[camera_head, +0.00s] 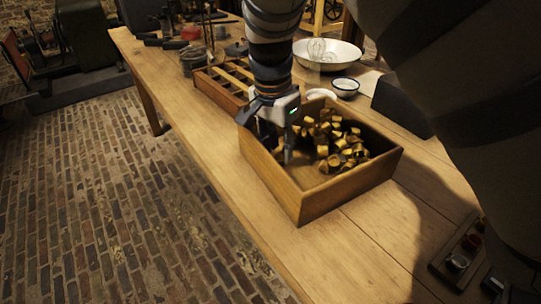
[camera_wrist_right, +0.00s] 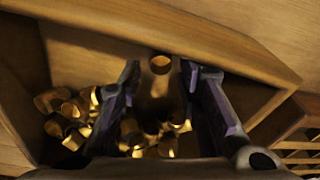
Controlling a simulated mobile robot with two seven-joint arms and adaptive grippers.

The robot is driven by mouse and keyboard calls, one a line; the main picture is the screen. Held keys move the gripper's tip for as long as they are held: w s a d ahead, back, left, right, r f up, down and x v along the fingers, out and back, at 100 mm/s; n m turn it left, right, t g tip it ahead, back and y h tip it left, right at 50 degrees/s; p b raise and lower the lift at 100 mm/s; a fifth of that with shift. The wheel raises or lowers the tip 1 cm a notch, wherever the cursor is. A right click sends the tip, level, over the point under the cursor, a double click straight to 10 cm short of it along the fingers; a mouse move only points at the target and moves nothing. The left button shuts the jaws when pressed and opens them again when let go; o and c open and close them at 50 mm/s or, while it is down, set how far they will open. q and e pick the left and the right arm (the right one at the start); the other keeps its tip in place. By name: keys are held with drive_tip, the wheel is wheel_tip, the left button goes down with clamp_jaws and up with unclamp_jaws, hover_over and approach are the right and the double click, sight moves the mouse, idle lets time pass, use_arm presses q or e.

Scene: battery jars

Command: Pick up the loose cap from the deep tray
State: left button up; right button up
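The deep tray (camera_head: 331,199) is an open wooden box on the table. Its rim and inner wall also show in the wrist view (camera_wrist_right: 215,35). My right gripper (camera_head: 278,147) points down inside the tray's left part. Its two dark fingers are apart in the wrist view, with nothing clasped between them. A single brass-coloured cap (camera_wrist_right: 160,64) shows between the fingertips, close to the inner wall. I cannot tell whether it touches a finger. My left gripper is not in view.
A pile of brass caps (camera_head: 341,147) fills the tray's right part, near the fingers. A slatted wooden tray (camera_head: 212,91) stands behind at left. A white basin (camera_head: 343,55) and small bowl (camera_head: 346,84) stand behind.

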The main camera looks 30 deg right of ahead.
wheel_tip(320, 180, down, 2)
drive_tip(key=shift+d+f, duration=0.15)
drive_tip(key=shift+f, duration=0.05)
drive_tip(key=shift+w+r, duration=0.1)
drive_tip(key=c, duration=0.6)
